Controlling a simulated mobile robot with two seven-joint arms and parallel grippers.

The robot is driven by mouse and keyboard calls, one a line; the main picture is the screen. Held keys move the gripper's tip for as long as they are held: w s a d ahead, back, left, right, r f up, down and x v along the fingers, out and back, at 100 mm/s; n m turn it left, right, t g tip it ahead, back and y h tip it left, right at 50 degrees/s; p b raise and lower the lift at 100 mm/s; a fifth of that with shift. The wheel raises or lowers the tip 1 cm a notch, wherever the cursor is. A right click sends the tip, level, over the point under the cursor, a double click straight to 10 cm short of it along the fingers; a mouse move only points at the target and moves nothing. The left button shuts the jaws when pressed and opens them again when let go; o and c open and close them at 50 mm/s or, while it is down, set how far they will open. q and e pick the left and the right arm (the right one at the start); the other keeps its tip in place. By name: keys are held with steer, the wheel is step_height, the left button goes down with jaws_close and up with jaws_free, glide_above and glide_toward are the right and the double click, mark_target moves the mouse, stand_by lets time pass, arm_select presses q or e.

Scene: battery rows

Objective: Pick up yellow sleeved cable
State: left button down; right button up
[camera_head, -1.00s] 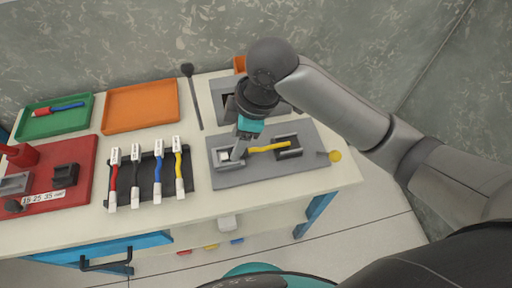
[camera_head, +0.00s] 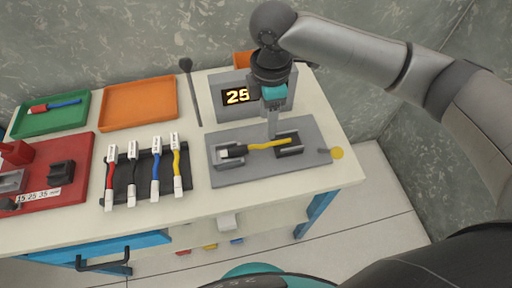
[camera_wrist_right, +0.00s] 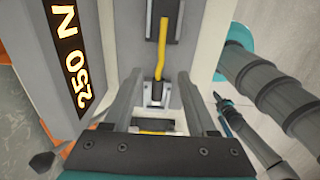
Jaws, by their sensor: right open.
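A yellow cable (camera_head: 268,144) lies across a grey fixture (camera_head: 235,173), between a left holder (camera_head: 232,154) and a dark right holder (camera_head: 289,146). Its left end has a white and dark end piece. It also shows in the right wrist view (camera_wrist_right: 161,50), running into a dark sleeve between the fingers. Another yellow cable (camera_head: 177,160) with white end tags lies in a black rack (camera_head: 146,180). My right gripper (camera_head: 272,133) is open and points down over the right half of the fixture cable. I cannot tell whether it touches. My left gripper is not in view.
A grey box with a lit display (camera_head: 237,96) stands behind the fixture; the wrist view reads 250 N. Red, black and blue cables share the rack. An orange tray (camera_head: 140,105), green tray (camera_head: 51,127) and red board (camera_head: 77,190) are to the left.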

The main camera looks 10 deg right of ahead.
mark_target(269, 142)
step_height(269, 142, down, 3)
steer(key=shift+r, duration=0.1)
steer(key=f, duration=0.1)
steer(key=f+b, duration=0.1)
steer(key=f, duration=0.1)
steer(key=f+b, duration=0.1)
steer(key=f, duration=0.1)
steer(key=shift+s+d+f, duration=0.1)
steer(key=shift+d+f, duration=0.05)
steer(key=shift+d, duration=0.2)
jaws_close()
